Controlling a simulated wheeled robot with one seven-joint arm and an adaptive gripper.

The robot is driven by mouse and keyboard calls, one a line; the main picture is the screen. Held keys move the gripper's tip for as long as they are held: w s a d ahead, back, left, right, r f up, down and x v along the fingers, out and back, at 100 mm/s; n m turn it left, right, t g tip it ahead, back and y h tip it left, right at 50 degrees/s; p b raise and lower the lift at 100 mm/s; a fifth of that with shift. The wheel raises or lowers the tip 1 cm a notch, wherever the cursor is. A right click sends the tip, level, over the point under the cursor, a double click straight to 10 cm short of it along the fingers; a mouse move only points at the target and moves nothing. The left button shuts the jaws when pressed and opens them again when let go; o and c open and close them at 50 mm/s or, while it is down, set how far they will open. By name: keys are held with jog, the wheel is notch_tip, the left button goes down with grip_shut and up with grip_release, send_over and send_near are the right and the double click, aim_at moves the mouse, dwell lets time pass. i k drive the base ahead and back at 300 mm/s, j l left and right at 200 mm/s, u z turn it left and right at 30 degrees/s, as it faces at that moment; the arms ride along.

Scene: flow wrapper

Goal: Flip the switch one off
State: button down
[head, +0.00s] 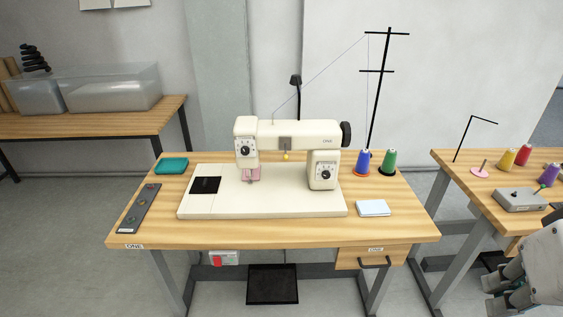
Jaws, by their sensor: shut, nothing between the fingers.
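A small pale switch box (224,258) with a red part on its left hangs under the front edge of the table labelled ONE (290,233). The box is too small to tell whether the switch is on or off. My gripper (494,296) is at the lower right edge of the picture, partly cut off. It is shut and empty, well to the right of the switch box and apart from it.
A cream sewing machine (275,204), thread spools (362,164) and a ruler-like strip (139,210) are on the table. A drawer (374,256) and table legs lie between my gripper and the switch box. A second table (480,203) stands at right.

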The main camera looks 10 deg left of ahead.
aim_at(217, 259)
jog(key=u, duration=1.15)
jog(key=i+j+z, duration=0.2)
jog(key=j, duration=0.25)
jog(key=k+l+u, duration=0.1)
jog(key=k, duration=0.2)
